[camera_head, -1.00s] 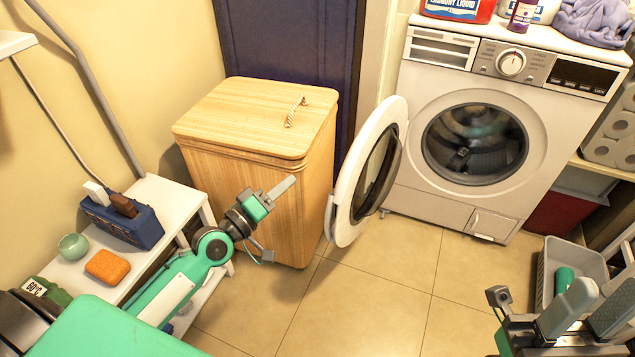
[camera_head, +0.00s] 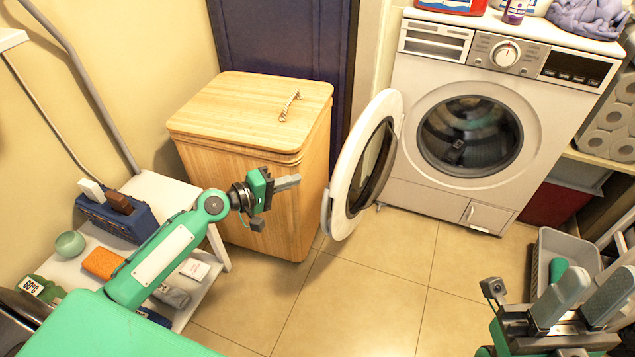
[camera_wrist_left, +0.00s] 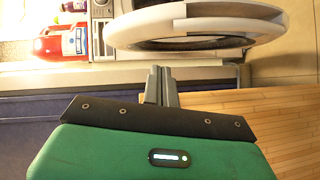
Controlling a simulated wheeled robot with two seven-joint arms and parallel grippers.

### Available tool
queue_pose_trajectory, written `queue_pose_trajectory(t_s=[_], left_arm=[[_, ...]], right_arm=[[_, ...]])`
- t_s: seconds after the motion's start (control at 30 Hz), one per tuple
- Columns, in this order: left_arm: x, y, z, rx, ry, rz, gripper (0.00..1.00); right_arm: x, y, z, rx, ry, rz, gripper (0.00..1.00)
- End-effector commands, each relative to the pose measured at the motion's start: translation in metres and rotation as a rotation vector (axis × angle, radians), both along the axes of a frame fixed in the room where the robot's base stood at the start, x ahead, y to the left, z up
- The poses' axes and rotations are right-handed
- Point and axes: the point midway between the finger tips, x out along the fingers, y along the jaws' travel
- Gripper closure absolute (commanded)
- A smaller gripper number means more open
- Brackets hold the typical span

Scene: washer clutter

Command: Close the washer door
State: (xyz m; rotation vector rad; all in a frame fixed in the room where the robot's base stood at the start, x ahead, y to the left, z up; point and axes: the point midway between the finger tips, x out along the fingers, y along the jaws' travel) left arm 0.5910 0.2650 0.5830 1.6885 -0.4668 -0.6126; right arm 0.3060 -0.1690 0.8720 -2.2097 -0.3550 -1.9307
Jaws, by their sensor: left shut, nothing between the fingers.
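The washer (camera_head: 398,170) stands at the back right with its round opening (camera_head: 470,137) uncovered. Its white-rimmed door (camera_head: 347,172) is swung open toward the left, standing out from the front. My left gripper (camera_head: 296,181) is shut and empty, in front of the wooden hamper and a little left of the door, apart from it in the head view. In the left wrist view the shut fingers (camera_wrist_left: 161,86) point toward the door (camera_wrist_left: 197,27), which lies beyond them. My right gripper (camera_head: 572,310) is at the lower right, with its two fingers apart and nothing seen between them.
A wooden hamper (camera_head: 250,112) stands left of the door. A low white shelf (camera_head: 160,200) with a blue caddy (camera_head: 116,219) and orange sponge (camera_head: 103,263) is at the left. A grey basket (camera_head: 575,245) sits at the right. The tiled floor before the washer is clear.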

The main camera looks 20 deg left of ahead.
Motion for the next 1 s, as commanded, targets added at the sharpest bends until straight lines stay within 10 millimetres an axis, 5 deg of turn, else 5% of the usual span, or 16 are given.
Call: queue_pose_trajectory(t_s=[0.2,0.43,1.0], left_arm=[[0.029,-0.023,-0.005,-0.001,-0.003,-0.001,1.0],[0.03,-0.053,-0.011,-0.001,-0.002,0.0,1.0],[0.031,-0.06,-0.012,0.001,-0.001,0.001,1.0]], right_arm=[[-0.001,0.0,0.0,0.001,-0.011,0.0,0.64],[-0.001,0.0,0.002,0.001,-0.014,0.001,0.64],[-0.001,0.0,0.002,0.0,-0.011,0.001,0.64]])
